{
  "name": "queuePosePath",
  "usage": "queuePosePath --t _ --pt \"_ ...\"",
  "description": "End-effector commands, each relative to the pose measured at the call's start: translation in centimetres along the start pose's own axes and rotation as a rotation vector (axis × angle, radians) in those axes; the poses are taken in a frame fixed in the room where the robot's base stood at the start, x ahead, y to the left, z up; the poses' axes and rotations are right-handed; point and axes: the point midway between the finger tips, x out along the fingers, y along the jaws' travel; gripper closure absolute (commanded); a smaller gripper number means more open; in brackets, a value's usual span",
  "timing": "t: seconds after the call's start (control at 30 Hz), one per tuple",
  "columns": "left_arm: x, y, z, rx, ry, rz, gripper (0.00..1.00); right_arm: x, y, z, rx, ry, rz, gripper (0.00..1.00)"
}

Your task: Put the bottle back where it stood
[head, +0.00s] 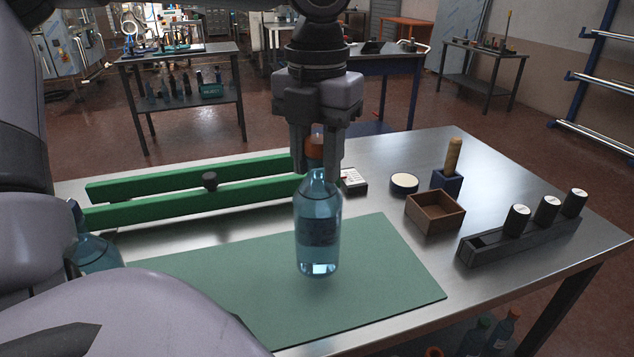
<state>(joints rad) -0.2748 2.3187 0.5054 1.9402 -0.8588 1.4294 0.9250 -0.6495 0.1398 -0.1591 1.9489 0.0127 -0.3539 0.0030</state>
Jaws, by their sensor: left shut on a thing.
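A clear blue bottle (318,228) with an orange cap is upright in the middle of the head view. My left gripper (317,162) comes down from above and is shut on the bottle's cap and neck. The bottle's base shows over the green mat (400,280); I cannot tell whether it touches the mat or hangs just above it. A second blue bottle (95,252) is at the left edge, partly hidden by my arm. My right gripper is not in view.
Two green rails (150,208) lie behind the mat. To the right are a small white box (352,180), a round white-topped tin (404,183), a blue block (446,181) with a wooden peg, a brown tray (436,223) and a dark rack (480,248) with black-and-white cylinders. The mat's right part is clear.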

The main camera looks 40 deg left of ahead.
Motion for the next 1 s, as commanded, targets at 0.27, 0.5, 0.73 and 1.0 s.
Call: queuePosePath --t 0.27,0.5,0.73,1.0 --pt "3.5 0.0 0.0 0.001 0.003 -0.001 1.0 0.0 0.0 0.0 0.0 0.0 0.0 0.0" --pt "4.0 0.0 0.0 0.0 -0.002 -0.002 1.0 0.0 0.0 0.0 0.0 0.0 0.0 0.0" --pt "4.4 0.0 0.0 0.0 0.0 0.0 0.59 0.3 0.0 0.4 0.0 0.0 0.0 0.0" --pt "4.3 0.0 0.0 0.0 0.001 0.0 0.4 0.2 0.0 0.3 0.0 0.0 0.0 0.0"
